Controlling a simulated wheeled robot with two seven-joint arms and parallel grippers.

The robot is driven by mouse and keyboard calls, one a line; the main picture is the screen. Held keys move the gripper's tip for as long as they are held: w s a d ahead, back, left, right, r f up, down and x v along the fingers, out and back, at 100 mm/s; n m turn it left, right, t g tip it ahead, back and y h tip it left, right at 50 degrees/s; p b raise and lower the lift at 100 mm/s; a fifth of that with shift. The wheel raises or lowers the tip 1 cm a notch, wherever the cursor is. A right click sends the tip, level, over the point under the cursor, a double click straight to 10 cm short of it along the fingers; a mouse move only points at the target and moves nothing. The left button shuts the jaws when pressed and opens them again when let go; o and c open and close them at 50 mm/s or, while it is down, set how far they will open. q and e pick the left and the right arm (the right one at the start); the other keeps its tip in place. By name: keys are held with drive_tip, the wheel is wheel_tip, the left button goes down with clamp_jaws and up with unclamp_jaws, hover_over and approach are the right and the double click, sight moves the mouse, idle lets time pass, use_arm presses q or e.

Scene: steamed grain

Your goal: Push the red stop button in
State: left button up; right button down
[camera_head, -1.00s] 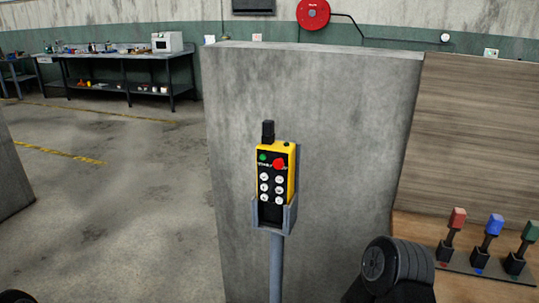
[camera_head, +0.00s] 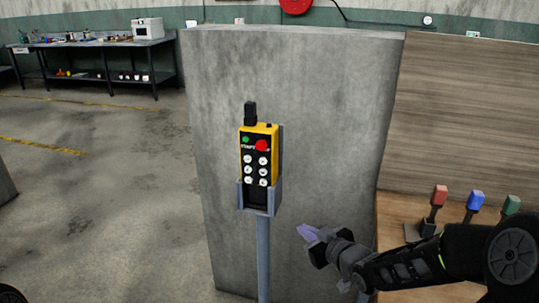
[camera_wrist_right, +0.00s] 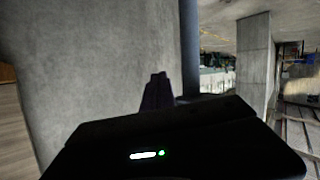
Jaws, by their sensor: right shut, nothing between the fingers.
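The red stop button (camera_head: 261,146) is at the upper right of the face of a yellow and black remote control (camera_head: 259,158). A green button (camera_head: 245,140) is beside it on the left, and several white buttons are below. The remote stands upright in a grey holder (camera_head: 247,196) on a post. My right gripper (camera_head: 303,231) is shut and empty, to the right of the post and below the remote, apart from both. In the right wrist view its fingers (camera_wrist_right: 158,90) point past the post; the remote is not in that view. My left gripper is not in view.
A concrete block (camera_head: 310,110) stands behind the remote. To the right, a wooden surface carries red (camera_head: 439,195), blue (camera_head: 474,200) and green (camera_head: 511,205) levers near my right arm. A workbench (camera_head: 100,55) is far back left. Open floor lies left of the post.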

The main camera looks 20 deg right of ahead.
sight(262, 144)
wheel_tip(262, 144, up, 20)
drive_tip(key=s+d+n+t+y, duration=0.1)
drive_tip(key=s+n+t+y, duration=0.2)
drive_tip(key=n, duration=0.7)
drive_tip(key=s+a+r+n+g+y, duration=0.4)
drive_tip(key=s+a+r+n+y, duration=0.1)
drive_tip(key=n, duration=0.7)
drive_tip(key=shift+s+a+r+n+y, duration=0.35)
drive_tip(key=shift+s+a+y, duration=0.2)
drive_tip(key=shift+s+y, duration=0.5)
drive_tip(key=shift+s, duration=0.1)
drive_tip(key=w+a, duration=0.1)
drive_tip(key=w, duration=0.2)
drive_tip(key=w+a+p, duration=0.1)
drive_tip(key=w+a, duration=0.1)
drive_tip(key=w, duration=0.2)
drive_tip(key=w+a+p, duration=0.1)
drive_tip(key=w+a, duration=0.1)
drive_tip(key=w, duration=0.1)
drive_tip(key=shift+w+f, duration=0.2)
drive_tip(key=shift+w, duration=0.05)
